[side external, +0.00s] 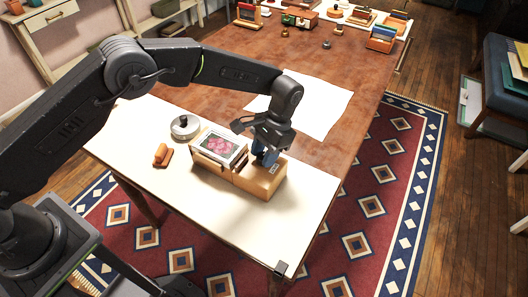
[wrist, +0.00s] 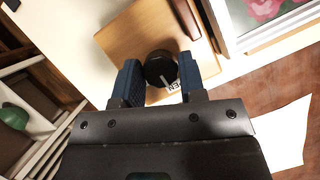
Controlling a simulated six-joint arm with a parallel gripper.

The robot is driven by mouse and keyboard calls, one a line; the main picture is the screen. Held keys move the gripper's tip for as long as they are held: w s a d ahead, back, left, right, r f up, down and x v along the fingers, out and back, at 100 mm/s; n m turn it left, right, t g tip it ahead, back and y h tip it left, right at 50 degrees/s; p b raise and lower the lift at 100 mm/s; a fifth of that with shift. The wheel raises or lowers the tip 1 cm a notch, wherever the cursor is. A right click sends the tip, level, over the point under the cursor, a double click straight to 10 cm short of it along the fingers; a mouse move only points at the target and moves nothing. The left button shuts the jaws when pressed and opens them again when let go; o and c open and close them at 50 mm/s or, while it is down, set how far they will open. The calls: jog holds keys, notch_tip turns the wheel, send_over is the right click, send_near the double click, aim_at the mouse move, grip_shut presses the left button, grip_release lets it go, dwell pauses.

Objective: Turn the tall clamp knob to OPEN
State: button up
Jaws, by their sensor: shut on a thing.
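The clamp knob (wrist: 160,67) is black and round with a pale pointer mark on its top. In the wrist view it sits between the two blue fingers of my gripper (wrist: 159,80), which is shut on it. A white label (wrist: 173,87) beside the knob shows letters ending in "EN"; the rest is covered. The pointer mark faces roughly toward the label. The knob stands on a light wooden block (wrist: 135,38). In the side view my gripper (side external: 265,158) reaches down onto this block (side external: 262,182) and hides the knob.
A framed flower picture (side external: 220,148) lies on a wooden holder left of the block. A round metal tin (side external: 185,127) and a small orange-brown object (side external: 162,155) stand farther left. A white sheet (side external: 315,105) lies behind.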

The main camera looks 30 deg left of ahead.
jog(key=o, duration=0.9)
jog(key=shift+v, duration=6.9)
